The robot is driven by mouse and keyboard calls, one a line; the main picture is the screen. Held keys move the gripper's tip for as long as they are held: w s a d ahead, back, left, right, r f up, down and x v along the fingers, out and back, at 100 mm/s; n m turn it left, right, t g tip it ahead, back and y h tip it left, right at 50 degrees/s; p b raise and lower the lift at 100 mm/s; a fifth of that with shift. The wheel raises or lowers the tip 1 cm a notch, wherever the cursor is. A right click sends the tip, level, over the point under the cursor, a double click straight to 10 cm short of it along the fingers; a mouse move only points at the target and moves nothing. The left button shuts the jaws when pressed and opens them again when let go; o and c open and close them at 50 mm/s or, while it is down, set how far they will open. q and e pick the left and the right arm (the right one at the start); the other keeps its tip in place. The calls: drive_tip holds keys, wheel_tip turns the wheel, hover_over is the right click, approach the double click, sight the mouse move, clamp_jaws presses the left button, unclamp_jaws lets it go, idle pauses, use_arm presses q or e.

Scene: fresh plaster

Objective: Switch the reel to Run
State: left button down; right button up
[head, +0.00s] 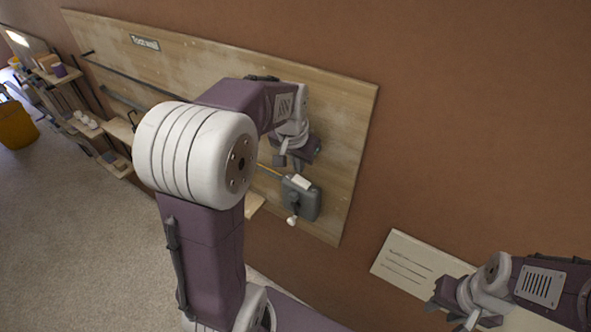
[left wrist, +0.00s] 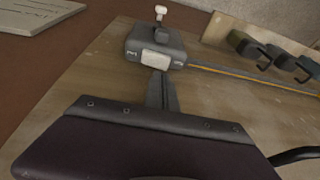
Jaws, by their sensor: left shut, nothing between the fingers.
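The reel (head: 311,203) is a dark grey box fixed to the wooden wall board, with a pale label on its face. A lever with a white knob (head: 292,221) sticks out from its lower left in the head view. In the left wrist view the reel (left wrist: 137,40) is near the top, its white knob (left wrist: 161,10) beyond the label; marks beside the label are too small to read. My left gripper (head: 281,160) is shut and empty, just above the reel and apart from the lever. Its fingers (left wrist: 161,92) point at the label side. My right gripper (head: 468,320) is low right; its fingers are unclear.
The wooden board (head: 350,140) carries dark bars. A yellow line (left wrist: 235,77) runs from the reel along the board, near several dark hooks (left wrist: 275,55). A pale notice (head: 408,262) is on the wall at right. A yellow bin (head: 15,125) stands far left on open floor.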

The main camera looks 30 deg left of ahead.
sight(296, 179)
use_arm(q)
drive_tip(key=shift+a+f, duration=0.2)
drive_tip(key=shift+f, duration=0.65)
drive_tip(key=shift+a+f, duration=0.2)
drive_tip(key=shift+f, duration=0.65)
drive_tip(key=shift+s+a+f+h, duration=0.1)
drive_tip(key=shift+a+f+h, duration=0.15)
drive_tip(key=shift+f+h, duration=0.15)
drive_tip(key=shift+d+r+p, duration=0.1)
drive_tip(key=shift+p, duration=0.2)
drive_tip(key=shift+d+r, duration=0.2)
drive_tip(key=shift+d, duration=0.55)
